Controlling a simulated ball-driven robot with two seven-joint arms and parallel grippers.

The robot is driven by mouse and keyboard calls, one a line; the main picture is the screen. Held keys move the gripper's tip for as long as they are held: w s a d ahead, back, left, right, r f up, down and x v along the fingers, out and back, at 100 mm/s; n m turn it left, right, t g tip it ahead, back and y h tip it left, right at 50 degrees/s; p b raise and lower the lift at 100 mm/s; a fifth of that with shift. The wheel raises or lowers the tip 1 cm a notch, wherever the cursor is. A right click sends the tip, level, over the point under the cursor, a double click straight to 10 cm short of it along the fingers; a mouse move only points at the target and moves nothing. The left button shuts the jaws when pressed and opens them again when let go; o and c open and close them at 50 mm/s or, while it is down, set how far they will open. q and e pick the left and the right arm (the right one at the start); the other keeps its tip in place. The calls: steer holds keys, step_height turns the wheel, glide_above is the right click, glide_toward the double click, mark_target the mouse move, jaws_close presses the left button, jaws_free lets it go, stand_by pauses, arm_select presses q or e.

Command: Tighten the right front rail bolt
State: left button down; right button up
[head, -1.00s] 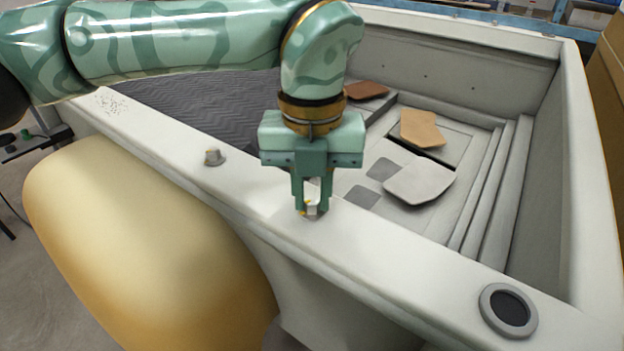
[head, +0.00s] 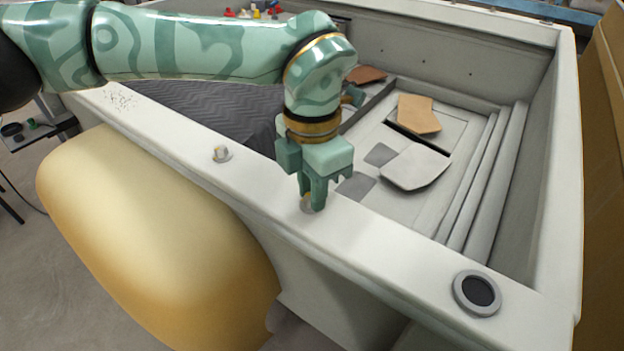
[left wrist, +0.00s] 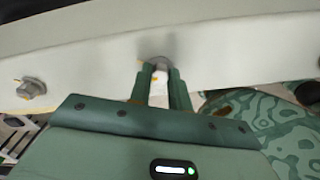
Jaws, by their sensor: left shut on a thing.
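My left gripper (head: 313,204) points down at the pale rail (head: 385,238) of the open shell and is shut on the right rail bolt (head: 306,204). The bolt is a small grey head, mostly hidden by the fingers. In the left wrist view the same bolt (left wrist: 157,63) shows at the fingertips, against the rail. A second grey bolt (head: 222,154) stands apart on the rail to the left; it also shows in the left wrist view (left wrist: 32,88). My right gripper is not in view.
A round dark-centred fitting (head: 478,293) sits on the rail at right. A rounded tan form (head: 150,235) bulges below the rail. Inside the shell are a grey panel (head: 415,167) and an orange-tan panel (head: 418,115). The rail between gripper and round fitting is clear.

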arm_select(q)
steer(key=m, duration=0.1)
steer(key=m+p, duration=0.1)
steer(key=m, duration=0.2)
steer(key=shift+r+m+p, duration=0.25)
steer(key=shift+m+p, duration=0.05)
steer(key=shift+p, duration=0.1)
steer(key=shift+f+m+p, duration=0.1)
steer(key=shift+m+p, duration=0.55)
steer(key=shift+m, duration=1.25)
steer(key=c, duration=1.3)
jaws_free()
steer(key=shift+f, duration=0.1)
step_height(320, 180, up, 16)
steer(key=p, duration=0.1)
steer(key=shift+r+p, duration=0.2)
steer(key=shift+p, duration=0.1)
steer(key=shift+f, duration=0.1)
